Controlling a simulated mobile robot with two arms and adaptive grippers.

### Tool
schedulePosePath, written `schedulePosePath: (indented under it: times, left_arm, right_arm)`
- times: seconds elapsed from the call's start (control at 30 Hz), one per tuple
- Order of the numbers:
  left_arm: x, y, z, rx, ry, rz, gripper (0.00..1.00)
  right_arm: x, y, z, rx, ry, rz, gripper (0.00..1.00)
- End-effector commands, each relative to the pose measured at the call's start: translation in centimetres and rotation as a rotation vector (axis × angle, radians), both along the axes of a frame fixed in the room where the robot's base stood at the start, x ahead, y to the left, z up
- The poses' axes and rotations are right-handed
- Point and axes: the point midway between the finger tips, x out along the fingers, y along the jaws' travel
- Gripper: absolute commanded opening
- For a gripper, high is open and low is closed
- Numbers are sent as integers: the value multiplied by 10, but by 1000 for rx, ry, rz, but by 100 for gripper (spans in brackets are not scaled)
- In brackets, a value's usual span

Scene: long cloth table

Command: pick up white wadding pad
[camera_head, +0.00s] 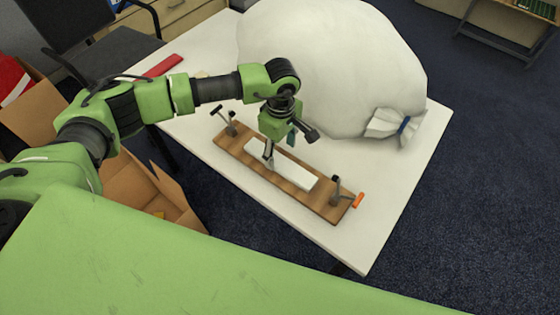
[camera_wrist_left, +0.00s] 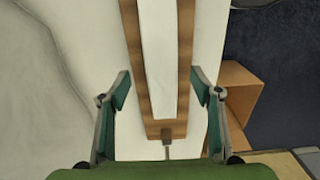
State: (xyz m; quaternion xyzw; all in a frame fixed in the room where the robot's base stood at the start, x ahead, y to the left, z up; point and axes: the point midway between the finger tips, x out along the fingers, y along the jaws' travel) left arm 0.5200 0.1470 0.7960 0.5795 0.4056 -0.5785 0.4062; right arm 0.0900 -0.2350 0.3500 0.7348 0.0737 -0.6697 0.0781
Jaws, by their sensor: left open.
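The white wadding pad (camera_head: 296,172) is a long, flat white strip lying on a brown wooden board (camera_head: 322,205) on the table. In the left wrist view the pad (camera_wrist_left: 160,50) runs lengthwise between my fingers, with brown board edges (camera_wrist_left: 185,60) on both sides. My left gripper (camera_head: 280,148) is open and points down over the far-left half of the pad, hiding a little of it. In the left wrist view its fingers (camera_wrist_left: 160,82) stand apart, one on each side of the board, and hold nothing. My right gripper is not in view.
Upright clamp-like fittings (camera_head: 335,192) stand at both board ends, with an orange piece (camera_head: 359,200) beside the near one. A large white sack (camera_head: 335,60) fills the table behind. A red item (camera_head: 163,66) lies at the left. A cardboard box (camera_head: 140,190) sits below the table's left edge.

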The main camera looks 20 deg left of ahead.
Motion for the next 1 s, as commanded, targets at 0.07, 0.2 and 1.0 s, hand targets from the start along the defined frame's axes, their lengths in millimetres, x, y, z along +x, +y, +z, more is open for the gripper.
schedulePosePath:
  times: [0.07,0.2,1.0]
  left_arm:
    - [-4,-2,-10,1,6,-1,58]
    - [-4,-3,-32,2,5,1,58]
    - [-3,-3,-43,0,2,0,24]
  right_arm:
    - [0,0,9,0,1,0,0]
    - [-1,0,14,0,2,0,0]
    - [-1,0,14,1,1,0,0]
